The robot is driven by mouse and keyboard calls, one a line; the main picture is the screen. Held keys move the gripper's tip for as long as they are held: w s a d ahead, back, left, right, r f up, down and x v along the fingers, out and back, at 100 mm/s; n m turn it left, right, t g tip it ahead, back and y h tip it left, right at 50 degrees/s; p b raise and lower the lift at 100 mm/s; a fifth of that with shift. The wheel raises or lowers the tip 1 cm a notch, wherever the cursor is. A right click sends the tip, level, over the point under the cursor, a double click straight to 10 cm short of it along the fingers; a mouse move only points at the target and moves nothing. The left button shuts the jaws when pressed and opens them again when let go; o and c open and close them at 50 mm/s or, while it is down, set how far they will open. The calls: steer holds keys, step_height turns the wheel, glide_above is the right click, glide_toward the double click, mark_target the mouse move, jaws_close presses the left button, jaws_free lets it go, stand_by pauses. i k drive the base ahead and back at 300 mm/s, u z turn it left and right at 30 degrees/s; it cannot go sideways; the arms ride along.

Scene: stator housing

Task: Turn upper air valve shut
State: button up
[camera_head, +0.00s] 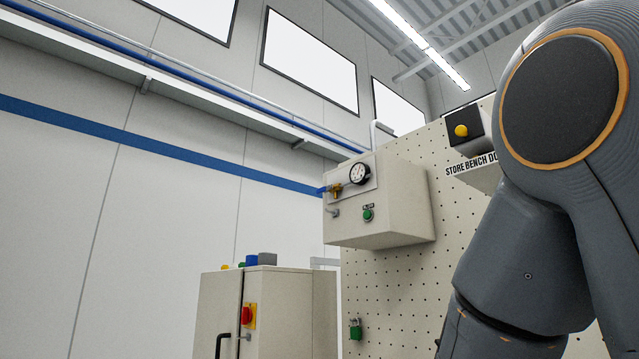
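A cream control box (395,215) is mounted on the pegboard at mid-picture. On its front face, at the upper left, is a small brass valve (336,190) next to the end of the blue line. Its handle is too small to tell whether it stands open or shut. Below it is a small grey fitting (333,212), which may be another valve. A round white gauge (360,173) sits to the right of the brass valve, and a green button (367,215) sits below the gauge. My gripper is out of view; only my grey arm links fill the right side.
A cream cabinet (285,315) with a red and yellow switch (249,315) stands below the box. A green padlock (355,331) hangs on the pegboard (400,290). A black box with a yellow button (461,131) is at upper right. Space before the left wall looks clear.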

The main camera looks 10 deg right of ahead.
mark_target(325, 189)
steer(key=u, duration=1.1)
steer(key=i, duration=0.8)
steer(key=z, duration=1.5)
